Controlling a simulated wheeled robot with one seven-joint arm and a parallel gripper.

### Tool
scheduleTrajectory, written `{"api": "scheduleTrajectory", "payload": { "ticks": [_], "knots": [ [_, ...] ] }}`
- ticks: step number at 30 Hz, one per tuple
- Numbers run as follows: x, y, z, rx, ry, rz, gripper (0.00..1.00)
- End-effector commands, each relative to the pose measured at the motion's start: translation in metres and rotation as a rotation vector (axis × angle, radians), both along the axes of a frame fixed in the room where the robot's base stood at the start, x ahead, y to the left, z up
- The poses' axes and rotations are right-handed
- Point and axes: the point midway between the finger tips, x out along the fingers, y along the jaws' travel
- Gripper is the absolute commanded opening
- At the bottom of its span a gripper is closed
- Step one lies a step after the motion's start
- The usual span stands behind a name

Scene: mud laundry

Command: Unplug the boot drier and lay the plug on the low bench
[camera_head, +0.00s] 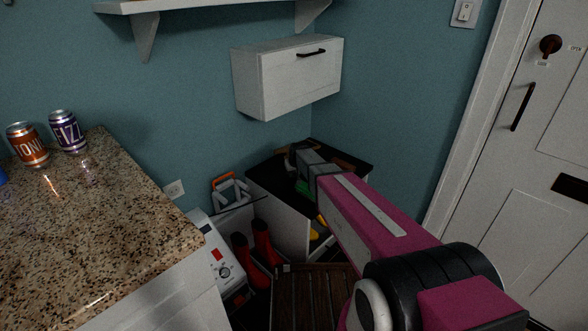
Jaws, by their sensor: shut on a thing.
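My gripper (297,155) is at the far end of my magenta arm, over the dark-topped cabinet (268,186) in the corner. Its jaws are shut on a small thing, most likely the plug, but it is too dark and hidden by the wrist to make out. A pair of red boots (262,240) stands on the floor left of the cabinet; a boot drier under them cannot be told apart. A slatted wooden low bench (300,297) is at the bottom middle, partly hidden by my arm. A white wall socket (175,190) shows above the counter's right edge.
A speckled counter (120,235) with two cans (68,130) fills the left. A white machine (222,262) stands beside it, with an orange-and-grey object (230,188) behind. A white wall cabinet (290,77) hangs above my gripper. A white door (530,150) is at right.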

Motion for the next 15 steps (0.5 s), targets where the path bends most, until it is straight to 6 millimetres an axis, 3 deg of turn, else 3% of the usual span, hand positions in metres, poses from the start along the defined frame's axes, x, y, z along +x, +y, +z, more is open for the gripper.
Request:
{"api": "scheduleTrajectory", "payload": {
  "ticks": [6, 14, 15],
  "knots": [
    [-0.0002, -0.0001, -0.0133, 0.0, 0.001, 0.0, 0.05],
    [-0.0004, 0.0, -0.014, 0.0, 0.001, 0.0, 0.05],
    [-0.0004, 0.0, -0.014, 0.0, 0.001, 0.0, 0.36]
  ]
}}
